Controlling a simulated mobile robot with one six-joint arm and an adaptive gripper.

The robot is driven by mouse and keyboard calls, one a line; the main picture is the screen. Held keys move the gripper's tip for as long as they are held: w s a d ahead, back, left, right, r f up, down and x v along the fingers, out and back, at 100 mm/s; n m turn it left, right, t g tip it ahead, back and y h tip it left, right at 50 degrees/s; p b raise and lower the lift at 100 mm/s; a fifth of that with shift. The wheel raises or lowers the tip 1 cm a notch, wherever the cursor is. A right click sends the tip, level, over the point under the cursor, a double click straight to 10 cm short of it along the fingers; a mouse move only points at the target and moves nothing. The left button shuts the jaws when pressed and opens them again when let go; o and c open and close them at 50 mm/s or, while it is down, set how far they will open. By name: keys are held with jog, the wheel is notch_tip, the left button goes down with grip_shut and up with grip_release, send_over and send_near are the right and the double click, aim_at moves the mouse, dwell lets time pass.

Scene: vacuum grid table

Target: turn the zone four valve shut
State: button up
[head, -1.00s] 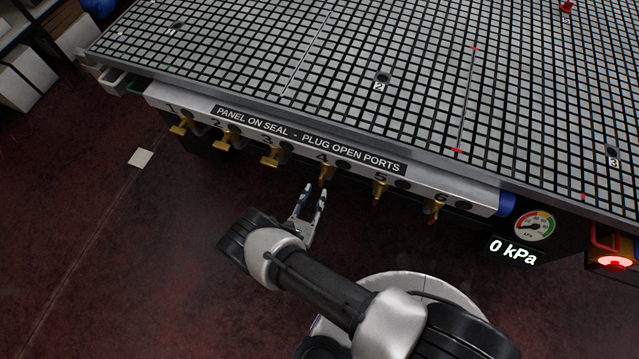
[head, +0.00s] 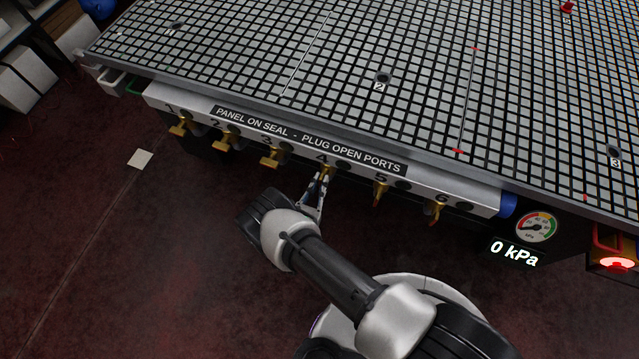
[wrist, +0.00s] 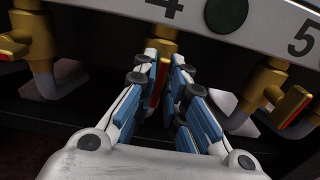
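The zone four valve (head: 326,171) is a brass valve under the number 4 on the white panel. Its handle points out and down, in line with its body, with a red stripe that shows in the wrist view (wrist: 163,80). My gripper (head: 320,185) is at this valve. In the wrist view my gripper (wrist: 167,72) has its blue-padded fingers on both sides of the handle, drawn in close and seemingly shut on it. The fingers hide part of the handle, so the exact contact is hard to see.
Valves 1 (head: 180,127), 2 (head: 224,142) and 3 (head: 272,159) have handles turned crosswise. Valves 5 (head: 380,193) and 6 (head: 434,210) flank on the right with handles pointing down. The gauge display (head: 514,252) reads 0 kPa. A red lamp (head: 617,263) glows at right.

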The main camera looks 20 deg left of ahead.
grip_shut()
jog(key=shift+m, duration=0.3)
jog(key=m+b, duration=0.1)
jog(key=m, duration=0.2)
jog(key=shift+d+f+m, duration=0.1)
jog(key=shift+m, duration=0.2)
jog(key=m, duration=0.9)
jog(key=shift+d+f+b, duration=0.15)
jog(key=shift+d+b, duration=0.05)
jog(key=shift+b, duration=0.2)
jog(key=m, duration=0.4)
jog(key=shift+f+m, duration=0.1)
jog(key=shift+m, duration=0.3)
jog(key=o, duration=0.5)
grip_release()
